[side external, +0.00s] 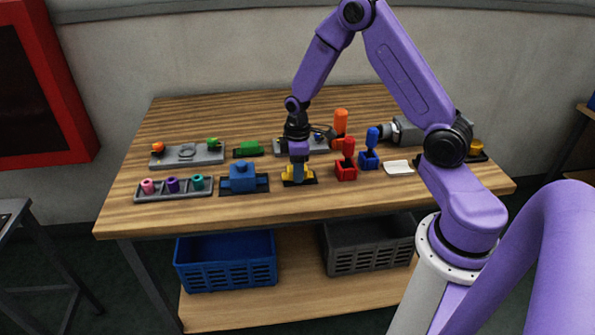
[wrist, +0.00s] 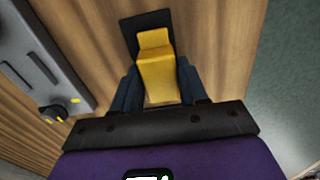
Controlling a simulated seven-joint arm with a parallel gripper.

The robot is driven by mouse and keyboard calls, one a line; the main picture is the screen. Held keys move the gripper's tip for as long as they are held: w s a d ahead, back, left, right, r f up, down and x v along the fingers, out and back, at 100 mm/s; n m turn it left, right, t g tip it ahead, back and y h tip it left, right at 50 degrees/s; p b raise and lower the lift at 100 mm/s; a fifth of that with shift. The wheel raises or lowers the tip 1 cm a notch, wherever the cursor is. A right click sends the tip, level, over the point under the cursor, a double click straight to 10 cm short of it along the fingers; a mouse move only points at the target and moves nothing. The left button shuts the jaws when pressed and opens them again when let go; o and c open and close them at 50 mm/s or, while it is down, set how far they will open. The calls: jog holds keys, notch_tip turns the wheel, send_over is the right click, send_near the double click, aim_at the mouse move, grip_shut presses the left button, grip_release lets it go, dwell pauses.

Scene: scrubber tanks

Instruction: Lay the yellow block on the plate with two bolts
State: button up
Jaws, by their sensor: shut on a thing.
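The yellow block (side external: 300,174) is at the front middle of the table, on or just above a black pad (side external: 287,183). My gripper (side external: 298,163) points down over it and is shut on it. In the wrist view the yellow block (wrist: 157,72) sits between the two dark fingers (wrist: 158,90), with the black pad (wrist: 133,28) showing past its far end. A grey plate (side external: 284,148) lies behind my gripper, partly hidden by it. A grey plate also shows at left in the wrist view (wrist: 30,50), with a dark knob. I cannot clearly make out two bolts.
A blue block (side external: 243,178) on a dark pad stands left of my gripper. Red (side external: 346,172) and blue (side external: 368,160) handled boxes stand right. Another grey plate (side external: 205,156) with orange and green parts is at back left, and a tray of coloured rings (side external: 157,194) is at front left.

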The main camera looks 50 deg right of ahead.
jog(key=shift+r, duration=2.9)
jog(key=shift+w+d, duration=0.1)
jog(key=w+d+r, duration=0.4)
jog(key=w+d, duration=0.5)
jog(key=d, duration=0.4)
jog(key=shift+s+d+f, duration=0.1)
jog(key=shift+d+f, duration=0.05)
jog(key=shift+f, duration=1.45)
jog(key=shift+d+f, duration=0.1)
jog(key=shift+f, duration=1.45)
jog(key=shift+s+f, duration=0.1)
jog(key=shift+f, duration=1.35)
jog(key=shift+r, duration=0.2)
jog(key=shift+r, duration=1.1)
